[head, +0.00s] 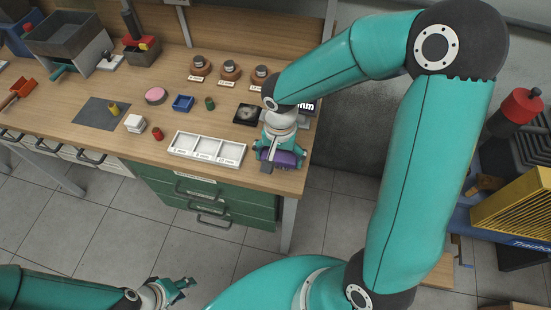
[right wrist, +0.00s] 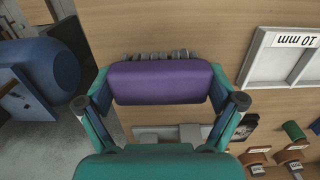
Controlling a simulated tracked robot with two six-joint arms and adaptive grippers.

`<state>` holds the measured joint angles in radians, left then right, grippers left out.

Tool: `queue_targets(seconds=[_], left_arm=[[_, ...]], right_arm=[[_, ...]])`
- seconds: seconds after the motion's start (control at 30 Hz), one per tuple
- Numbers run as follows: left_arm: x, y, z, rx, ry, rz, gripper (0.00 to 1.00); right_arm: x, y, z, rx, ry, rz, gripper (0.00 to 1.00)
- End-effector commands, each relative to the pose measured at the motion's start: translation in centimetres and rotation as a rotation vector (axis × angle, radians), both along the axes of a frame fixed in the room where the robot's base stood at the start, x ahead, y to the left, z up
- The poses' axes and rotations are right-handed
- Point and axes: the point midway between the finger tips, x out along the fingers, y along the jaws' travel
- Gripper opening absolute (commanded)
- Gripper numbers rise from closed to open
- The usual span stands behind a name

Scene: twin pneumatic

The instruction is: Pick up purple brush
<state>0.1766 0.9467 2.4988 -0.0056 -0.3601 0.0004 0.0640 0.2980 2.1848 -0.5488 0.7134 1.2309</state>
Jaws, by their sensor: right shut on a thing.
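The purple brush (head: 283,158) is at the front right corner of the wooden workbench, under my right gripper (head: 281,155). In the right wrist view the purple brush (right wrist: 160,82) lies across between the two fingers of my right gripper (right wrist: 160,100), with grey bristles showing along its far edge. The right gripper is shut on the brush. I cannot tell whether the brush touches the bench top. My left gripper (head: 178,290) is low at the bottom left, over the floor, away from the bench. Its fingers look apart, with nothing seen between them.
A white tray with compartments (head: 207,149) lies just left of the brush. Green drawers (head: 205,190) are below the bench.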

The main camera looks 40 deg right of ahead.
Motion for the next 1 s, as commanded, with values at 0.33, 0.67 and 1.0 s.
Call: queue_targets(seconds=[0.33,0.67,1.0], left_arm=[[0.0,0.0,0.0,0.000,0.000,0.000,0.40],[0.0,0.0,0.0,0.000,0.000,0.000,0.40],[0.0,0.0,0.1,0.000,0.000,0.000,0.40]], right_arm=[[0.1,0.0,3.1,0.000,-0.006,0.000,0.55],[0.2,0.1,11.7,0.001,-0.011,0.002,0.55],[0.2,0.1,18.6,0.000,-0.004,0.002,0.55]])
